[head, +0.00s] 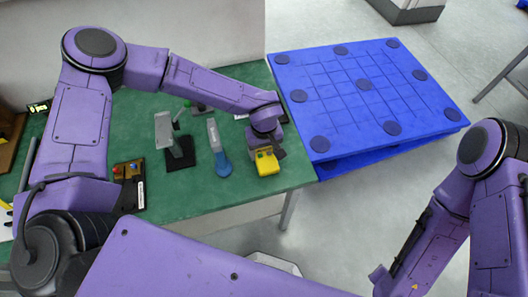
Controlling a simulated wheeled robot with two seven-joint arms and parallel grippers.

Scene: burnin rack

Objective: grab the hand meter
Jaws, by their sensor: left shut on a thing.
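The hand meter, a small yellow device (266,163), is at the right front part of the green table. My left gripper (262,153) reaches down from above and is shut on it. The fingertips are mostly hidden by the wrist and the meter. I cannot tell whether the meter touches the table or is held just above it. My right arm shows at the right edge, but its gripper is not in view.
On the green table (215,201) stand a grey device on a black stand (178,152), a blue-based tool (222,164) and a block with coloured knobs (129,178). A blue pallet (345,110) lies to the right. Bare table lies in front of the blue-based tool.

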